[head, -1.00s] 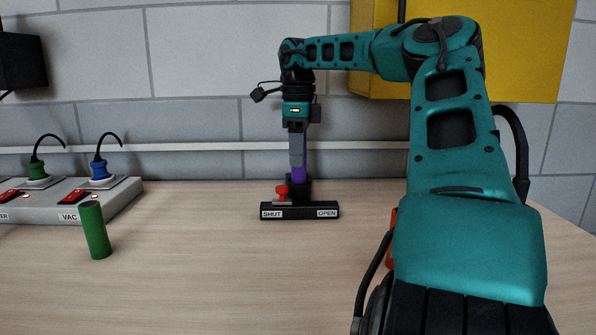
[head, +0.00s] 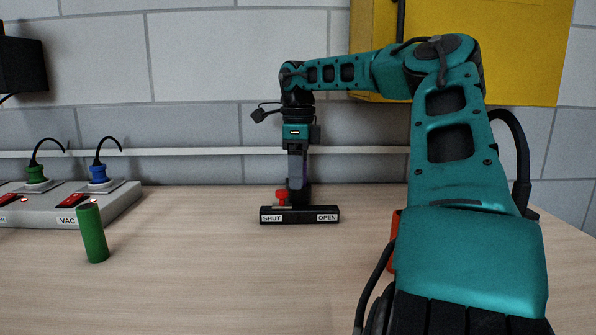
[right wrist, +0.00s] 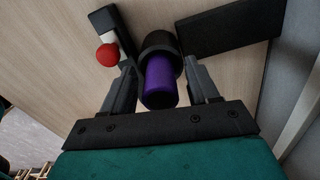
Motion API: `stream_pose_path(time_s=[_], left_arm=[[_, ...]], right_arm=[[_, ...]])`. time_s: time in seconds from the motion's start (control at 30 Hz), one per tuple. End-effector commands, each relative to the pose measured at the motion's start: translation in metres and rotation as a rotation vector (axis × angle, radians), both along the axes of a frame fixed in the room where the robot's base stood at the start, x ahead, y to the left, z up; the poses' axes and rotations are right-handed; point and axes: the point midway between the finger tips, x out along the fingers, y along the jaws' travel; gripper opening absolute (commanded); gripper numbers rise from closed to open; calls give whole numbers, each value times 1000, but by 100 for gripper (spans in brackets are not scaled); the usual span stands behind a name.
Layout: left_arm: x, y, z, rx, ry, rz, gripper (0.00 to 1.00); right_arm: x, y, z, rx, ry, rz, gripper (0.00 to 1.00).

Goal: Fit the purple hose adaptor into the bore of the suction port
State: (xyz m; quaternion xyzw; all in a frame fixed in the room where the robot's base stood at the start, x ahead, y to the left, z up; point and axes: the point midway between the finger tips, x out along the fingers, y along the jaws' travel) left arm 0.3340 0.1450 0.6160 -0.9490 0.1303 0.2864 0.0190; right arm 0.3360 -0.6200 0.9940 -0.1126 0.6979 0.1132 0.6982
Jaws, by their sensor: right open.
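The purple hose adaptor (right wrist: 160,82) stands with one end inside the black ring of the suction port (right wrist: 161,42) in the right wrist view; how deep it sits cannot be told. In the head view the port's black base (head: 300,216) carries SHUT and OPEN labels, and the adaptor is mostly hidden behind my fingers. My right gripper (head: 298,182) is open and points down over the port. Its fingers (right wrist: 161,72) stand on either side of the adaptor, with a visible gap on each side. My left gripper is out of view.
A red-knobbed lever (head: 282,197) sits by the port at the SHUT side. A green cylinder (head: 92,234) stands on the table at left, in front of a grey switch box (head: 122,203) with plugs. An orange-red thing (head: 393,250) is mostly hidden behind my right arm. The middle foreground is clear.

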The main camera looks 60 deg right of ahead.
Motion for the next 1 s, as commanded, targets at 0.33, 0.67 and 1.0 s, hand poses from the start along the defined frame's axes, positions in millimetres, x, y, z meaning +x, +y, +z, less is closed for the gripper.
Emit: stream_pose_path(time_s=[0.33, 0.67, 1.0], left_arm=[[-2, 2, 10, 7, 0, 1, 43], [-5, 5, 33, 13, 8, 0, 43], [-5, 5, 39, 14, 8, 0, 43]], right_arm=[[1, 0, 38, -3, -2, 0, 60], [0, 0, 105, -2, 0, -1, 60], [0, 0, 123, 0, 1, 1, 60]])
